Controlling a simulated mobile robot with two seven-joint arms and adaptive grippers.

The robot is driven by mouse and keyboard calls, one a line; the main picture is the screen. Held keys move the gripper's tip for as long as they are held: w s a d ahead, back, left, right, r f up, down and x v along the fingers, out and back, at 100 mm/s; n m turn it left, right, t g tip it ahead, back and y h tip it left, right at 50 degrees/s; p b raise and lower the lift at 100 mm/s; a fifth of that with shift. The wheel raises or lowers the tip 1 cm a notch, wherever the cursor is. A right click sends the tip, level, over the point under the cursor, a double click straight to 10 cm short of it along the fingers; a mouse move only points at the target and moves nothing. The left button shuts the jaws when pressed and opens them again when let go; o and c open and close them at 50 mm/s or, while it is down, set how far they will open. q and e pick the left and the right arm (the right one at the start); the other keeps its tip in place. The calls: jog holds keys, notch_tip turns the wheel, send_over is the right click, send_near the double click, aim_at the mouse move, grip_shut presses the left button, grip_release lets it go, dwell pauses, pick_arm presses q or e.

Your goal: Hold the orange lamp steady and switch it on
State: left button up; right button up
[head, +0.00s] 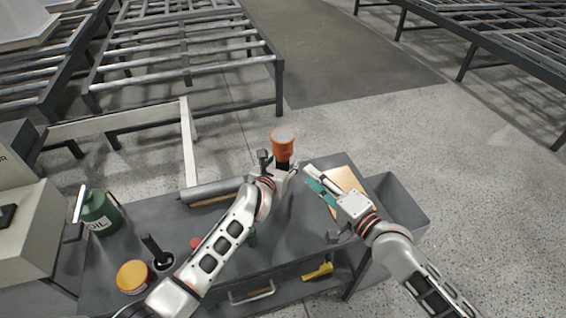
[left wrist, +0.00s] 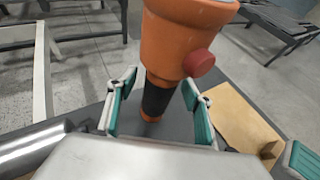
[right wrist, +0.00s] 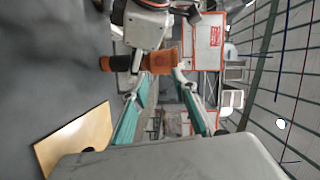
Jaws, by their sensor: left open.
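The orange lamp (head: 282,146) stands upright near the far edge of the grey table (head: 300,232), with a pale round top and a dark handle. In the left wrist view the lamp (left wrist: 168,42) shows a red button (left wrist: 199,63) on its right side. My left gripper (head: 280,170) is open, its fingers on either side of the dark handle with gaps visible. It also shows in the left wrist view (left wrist: 155,105). My right gripper (head: 312,178) is open and empty to the right of the lamp. In the right wrist view the lamp (right wrist: 118,64) appears sideways beyond the fingers.
A tan board (head: 346,184) lies under my right gripper. A grey bin (head: 408,205) adjoins the table's right side. Metal racks (head: 185,50) stand behind.

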pick_arm(q)
jog(key=shift+w+d+f, duration=0.1)
jog(key=shift+w, duration=0.15)
jog(key=c, duration=1.3)
jog(key=shift+c, duration=0.2)
pick_arm(e)
grip_shut()
dwell(1.3)
